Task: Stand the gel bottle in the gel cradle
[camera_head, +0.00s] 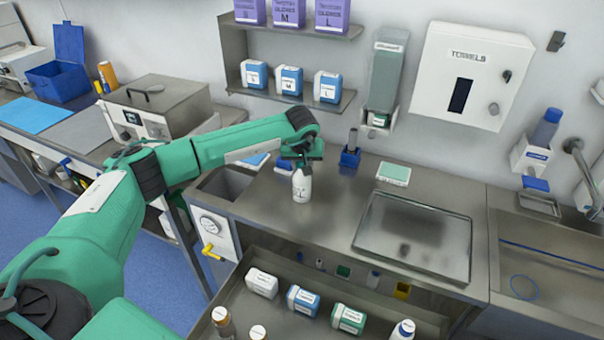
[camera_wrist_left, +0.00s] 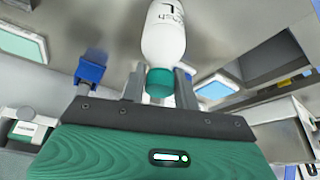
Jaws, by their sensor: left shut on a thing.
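A white bottle with a green cap (camera_head: 302,186) is upright over the steel counter, and I cannot tell whether its base touches it. It also shows in the left wrist view (camera_wrist_left: 163,40), with part of a label visible. My left gripper (camera_head: 301,163) is shut on it from above, with its fingers either side of the cap (camera_wrist_left: 160,82). A small blue holder (camera_head: 350,158) with a grey piece standing up from it is on the counter right of the bottle. No fixture is readably marked as the gel cradle. My right gripper is not in view.
A green-topped box (camera_head: 394,174) and a steel tray (camera_head: 413,238) lie to the right. A wall dispenser (camera_head: 386,80) hangs behind, and a white wall bracket (camera_head: 530,156) holds a blue bottle (camera_head: 546,128). An open drawer (camera_head: 235,298) with bottles and boxes is in front.

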